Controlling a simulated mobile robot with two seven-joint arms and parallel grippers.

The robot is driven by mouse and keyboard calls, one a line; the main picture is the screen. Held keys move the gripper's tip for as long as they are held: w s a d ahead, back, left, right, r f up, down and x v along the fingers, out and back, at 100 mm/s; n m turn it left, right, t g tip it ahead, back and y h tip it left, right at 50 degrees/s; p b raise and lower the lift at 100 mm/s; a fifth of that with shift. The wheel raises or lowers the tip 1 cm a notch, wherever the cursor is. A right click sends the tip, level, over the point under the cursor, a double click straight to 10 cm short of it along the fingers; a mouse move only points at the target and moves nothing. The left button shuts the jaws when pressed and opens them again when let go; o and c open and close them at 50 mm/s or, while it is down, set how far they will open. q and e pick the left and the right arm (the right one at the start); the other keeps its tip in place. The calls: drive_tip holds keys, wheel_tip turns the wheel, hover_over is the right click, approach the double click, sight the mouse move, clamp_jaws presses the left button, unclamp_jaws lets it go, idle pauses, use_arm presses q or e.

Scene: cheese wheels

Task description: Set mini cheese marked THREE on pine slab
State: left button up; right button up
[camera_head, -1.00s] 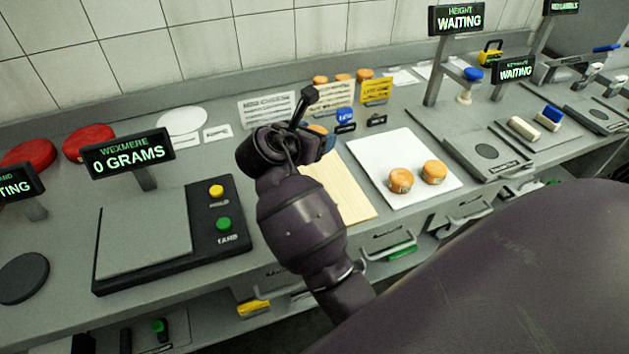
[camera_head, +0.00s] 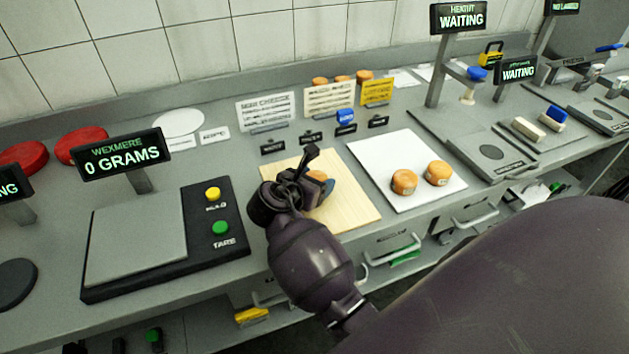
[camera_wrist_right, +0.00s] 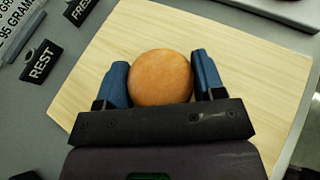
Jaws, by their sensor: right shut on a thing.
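My right gripper (camera_head: 318,187) is over the pine slab (camera_head: 352,207), shut on a small orange mini cheese (camera_head: 317,176). In the right wrist view the cheese (camera_wrist_right: 160,78) sits between the two blue fingers, with the pale wooden slab (camera_wrist_right: 225,45) beneath it. I cannot tell whether the cheese touches the slab. No mark on this cheese is readable. Two other mini cheeses, a left one (camera_head: 404,182) and a right one (camera_head: 438,173), rest on the white board (camera_head: 385,153); their marks are too small to read. My left gripper is not in view.
A scale (camera_head: 140,240) reading 0 GRAMS stands left of the slab. Small black label stands (camera_head: 311,138) and printed cards (camera_head: 266,111) stand behind it. One label reads REST (camera_wrist_right: 41,61). More orange cheeses (camera_head: 342,78) sit at the back.

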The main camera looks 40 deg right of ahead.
idle(0.3)
drive_tip(key=o, duration=1)
drive_tip(key=shift+r, duration=0.15)
